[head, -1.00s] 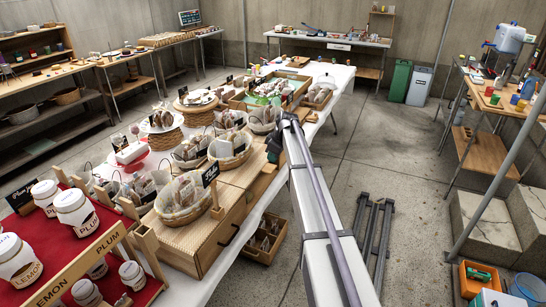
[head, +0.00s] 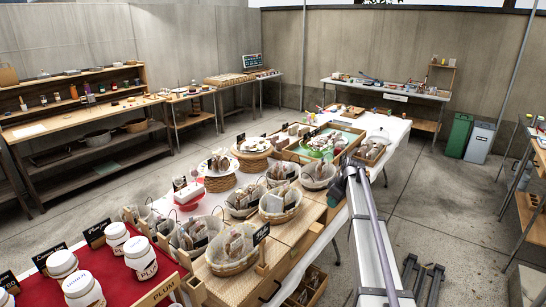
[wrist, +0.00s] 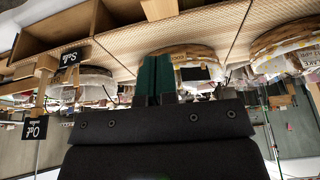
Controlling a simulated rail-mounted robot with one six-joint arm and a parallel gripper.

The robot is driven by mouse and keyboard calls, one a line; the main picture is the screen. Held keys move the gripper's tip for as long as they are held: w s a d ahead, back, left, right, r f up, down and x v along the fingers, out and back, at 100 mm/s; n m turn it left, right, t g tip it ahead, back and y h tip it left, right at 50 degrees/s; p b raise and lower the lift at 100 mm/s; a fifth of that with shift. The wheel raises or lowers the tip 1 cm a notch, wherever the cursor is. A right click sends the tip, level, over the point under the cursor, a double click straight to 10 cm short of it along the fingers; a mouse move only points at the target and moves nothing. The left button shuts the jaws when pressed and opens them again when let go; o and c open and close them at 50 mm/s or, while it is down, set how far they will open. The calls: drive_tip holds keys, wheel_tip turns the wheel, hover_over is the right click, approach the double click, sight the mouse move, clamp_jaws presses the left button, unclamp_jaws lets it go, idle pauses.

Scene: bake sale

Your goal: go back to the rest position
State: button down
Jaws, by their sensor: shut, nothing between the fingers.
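My gripper (wrist: 153,80) shows in the wrist view as two green fingers pressed together, with nothing between them. In that view, which looks upside down, the fingers point toward wicker baskets (wrist: 190,57) of bagged baked goods on wooden boxes. In the head view my arm reaches up from the bottom right along the right side of the long sale table (head: 390,130). Its end hangs beside the wooden boxes and baskets, and the fingers are small and dark there.
Baskets of bagged goods (head: 233,248), a green-lined wooden tray (head: 292,156) and jars on a red cloth (head: 205,285) crowd the table. Small black signs (wrist: 35,128) stand near the gripper. Open concrete floor (head: 435,205) lies to the right. Bins (head: 457,135) stand at the back right.

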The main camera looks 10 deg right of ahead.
drive_tip(key=s+a+m+g+h, duration=0.1)
drive_tip(key=s+a+m, duration=0.1)
drive_tip(key=s+a, duration=0.5)
drive_tip(key=s+a+m+g, duration=0.1)
drive_tip(key=s+a+m, duration=0.2)
drive_tip(key=s, duration=1.4)
drive_tip(key=s+a+m+h, duration=0.1)
drive_tip(key=s+a+m, duration=0.2)
drive_tip(key=s+a, duration=0.8)
drive_tip(key=shift+s+a+f+g+h, duration=0.2)
drive_tip(key=shift+s+f+g+h, duration=0.1)
drive_tip(key=shift+s+f+g, duration=0.15)
